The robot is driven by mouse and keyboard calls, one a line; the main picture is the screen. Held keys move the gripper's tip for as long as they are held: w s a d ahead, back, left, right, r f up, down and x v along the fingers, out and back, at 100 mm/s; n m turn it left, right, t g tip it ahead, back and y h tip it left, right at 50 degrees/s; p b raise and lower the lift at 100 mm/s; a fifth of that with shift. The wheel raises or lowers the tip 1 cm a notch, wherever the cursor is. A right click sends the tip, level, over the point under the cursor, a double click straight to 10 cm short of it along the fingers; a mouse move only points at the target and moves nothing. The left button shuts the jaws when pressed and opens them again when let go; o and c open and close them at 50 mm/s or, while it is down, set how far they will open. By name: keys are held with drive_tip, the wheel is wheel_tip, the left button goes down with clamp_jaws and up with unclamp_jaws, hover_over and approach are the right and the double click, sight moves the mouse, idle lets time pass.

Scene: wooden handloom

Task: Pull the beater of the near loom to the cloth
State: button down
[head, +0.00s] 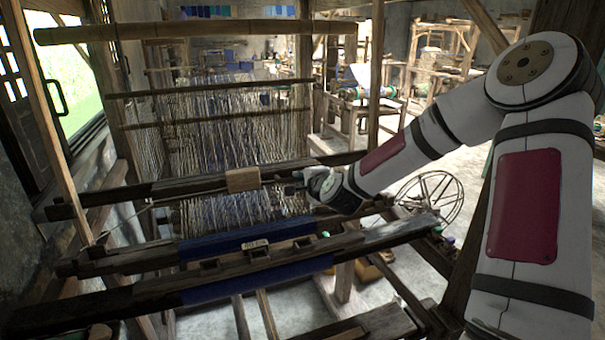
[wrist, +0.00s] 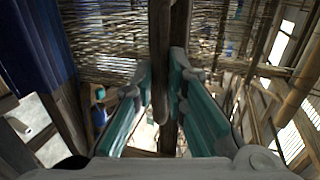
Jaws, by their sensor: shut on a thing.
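The near loom's beater (head: 120,197) is a dark wooden beam running across the loom, with a lighter wooden block (head: 242,179) at its middle. My gripper (head: 291,187) is at the beater, just right of that block. In the wrist view, my gripper's teal fingers (wrist: 162,80) stand on either side of a dark wooden bar (wrist: 160,40), shut on it. The woven blue cloth (head: 225,241) lies nearer to me than the beater, with a stretch of pale warp threads (head: 215,213) between them. The blue cloth also shows at the left of the wrist view (wrist: 38,45).
Dark front beams (head: 130,262) cross the loom nearest me. Heddles and warp (head: 220,125) hang behind the beater under a top beam (head: 190,29). A spoked wheel (head: 430,197) stands to the right. A window wall (head: 75,80) is close on the left.

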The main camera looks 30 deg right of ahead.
drive_tip(key=shift+s+f, duration=0.35)
drive_tip(key=shift+s, duration=0.1)
drive_tip(key=c, duration=1.9)
unclamp_jaws()
drive_tip(key=shift+s, duration=0.1)
drive_tip(key=shift+r, duration=0.1)
drive_tip(key=shift+r, duration=0.1)
drive_tip(key=v, duration=1.2)
drive_tip(key=shift+r, duration=0.1)
